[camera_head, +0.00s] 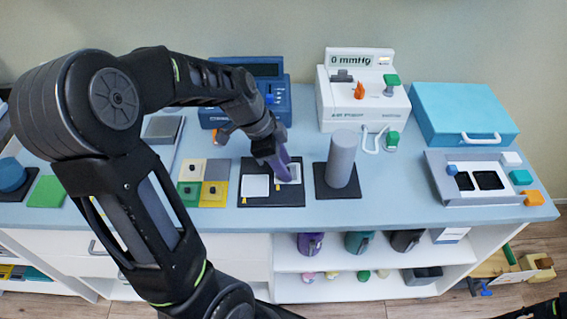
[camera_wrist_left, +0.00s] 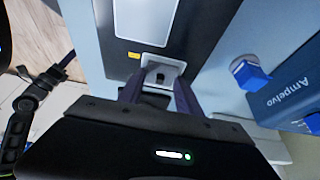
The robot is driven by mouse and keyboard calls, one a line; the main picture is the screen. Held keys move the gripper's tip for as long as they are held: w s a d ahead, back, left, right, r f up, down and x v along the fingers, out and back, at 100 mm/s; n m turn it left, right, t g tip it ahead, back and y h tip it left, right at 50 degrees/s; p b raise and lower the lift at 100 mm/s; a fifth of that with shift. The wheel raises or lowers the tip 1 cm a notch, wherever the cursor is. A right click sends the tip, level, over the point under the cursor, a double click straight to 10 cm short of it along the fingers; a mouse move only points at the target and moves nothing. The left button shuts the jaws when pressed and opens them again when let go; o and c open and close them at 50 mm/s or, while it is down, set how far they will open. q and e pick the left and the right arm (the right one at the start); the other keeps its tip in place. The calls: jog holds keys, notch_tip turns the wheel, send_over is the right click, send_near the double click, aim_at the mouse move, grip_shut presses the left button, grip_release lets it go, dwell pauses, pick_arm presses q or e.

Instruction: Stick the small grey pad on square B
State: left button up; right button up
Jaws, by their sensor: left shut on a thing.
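A dark board (camera_head: 270,202) lies on the bench and bears two pale squares. The left square (camera_head: 255,186) is bare; it also shows in the left wrist view (camera_wrist_left: 143,18). My left gripper (camera_head: 284,176), with purple fingers, is shut over the right square. Between its fingertips in the left wrist view is the small grey pad (camera_wrist_left: 160,65), gripped by a raised dark part. The pad is over or on the right square and hides most of it; I cannot tell whether they touch. Yellow marks sit by the squares, but no letters are readable. My right gripper's jaws cannot be made out.
A grey cylinder on a dark base (camera_head: 342,160) stands just right of the board. Yellow and grey tiles (camera_head: 215,170) lie to its left. A blue device (camera_head: 270,95) stands behind, with a white mmHg device (camera_head: 362,95) beside it. Bench space in front is narrow.

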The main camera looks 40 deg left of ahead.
pick_arm(q)
jog(key=shift+s+f+b, duration=0.1)
jog(key=shift+f+b, duration=0.05)
jog(key=shift+b, duration=0.25)
dwell(1.9)
jog(key=shift+b, duration=0.4)
dwell(2.1)
dwell(0.5)
jog(key=o, duration=1.1)
jog(key=shift+o, duration=0.2)
jog(key=shift+r, duration=0.3)
notch_tip(320, 180, up, 7)
jog(key=p, duration=0.4)
jog(key=shift+f, duration=0.15)
